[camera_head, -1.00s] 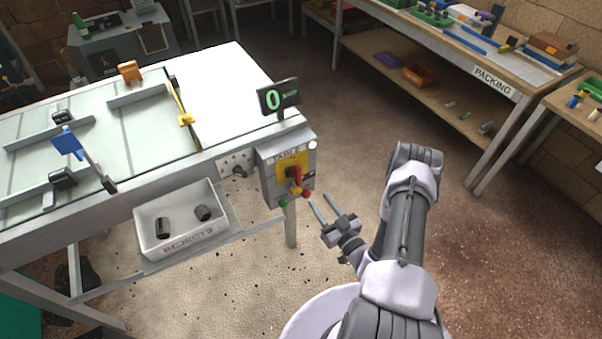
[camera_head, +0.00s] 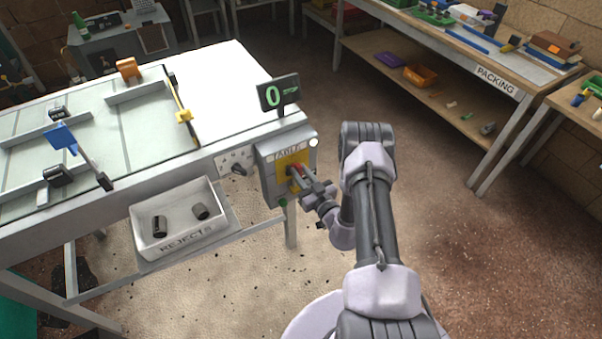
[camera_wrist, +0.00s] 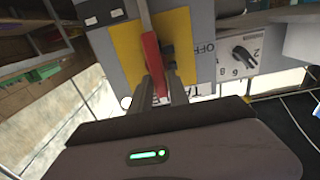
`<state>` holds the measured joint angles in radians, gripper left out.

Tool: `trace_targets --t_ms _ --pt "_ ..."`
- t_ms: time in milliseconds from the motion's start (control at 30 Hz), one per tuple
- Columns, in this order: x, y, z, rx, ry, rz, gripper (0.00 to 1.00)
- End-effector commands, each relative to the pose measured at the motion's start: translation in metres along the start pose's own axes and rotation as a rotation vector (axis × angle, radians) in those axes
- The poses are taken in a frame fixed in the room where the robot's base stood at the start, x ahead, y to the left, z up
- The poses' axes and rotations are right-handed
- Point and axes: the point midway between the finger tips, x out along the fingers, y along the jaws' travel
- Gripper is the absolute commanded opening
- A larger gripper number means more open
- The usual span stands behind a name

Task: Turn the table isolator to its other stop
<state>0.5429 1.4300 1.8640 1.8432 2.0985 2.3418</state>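The table isolator is a grey box (camera_head: 268,185) on the table's front right corner, with a yellow plate (camera_head: 283,160) and a red handle (camera_head: 296,169). In the wrist view the red handle (camera_wrist: 152,62) lies between my two fingers on the yellow plate (camera_wrist: 128,55), near a printed OFF. My gripper (camera_head: 300,180) is at the handle, and in the wrist view my gripper (camera_wrist: 160,85) has one finger on each side of it. I cannot tell whether the fingers press on it. My gripper hides part of the handle in the head view.
A dial (camera_head: 238,168) is left of the isolator; it also shows in the wrist view (camera_wrist: 243,57). A green button (camera_head: 283,203) is below. A display reading 0 (camera_head: 279,94) stands above. A rejects tray (camera_head: 150,250) hangs below the table. Floor to the right is clear.

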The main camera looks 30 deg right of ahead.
Motion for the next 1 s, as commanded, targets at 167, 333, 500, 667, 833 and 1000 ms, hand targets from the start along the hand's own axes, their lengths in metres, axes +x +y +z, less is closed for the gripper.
trace_targets --t_ms 167,333,500,667,833,1000 --pt "0.0 0.0 0.0 0.0 0.0 0.0 0.0" --pt "0.0 0.0 0.0 -0.011 -0.001 0.0 0.0" --pt "-0.001 -0.002 0.001 -0.068 -0.001 0.0 0.0" --pt "-0.001 -0.004 0.001 -0.176 -0.001 -0.001 0.0" --pt "0.0 -0.008 0.003 -0.332 -0.001 -0.001 0.0" --pt "-0.001 -0.011 0.004 -0.495 -0.001 -0.002 0.0"
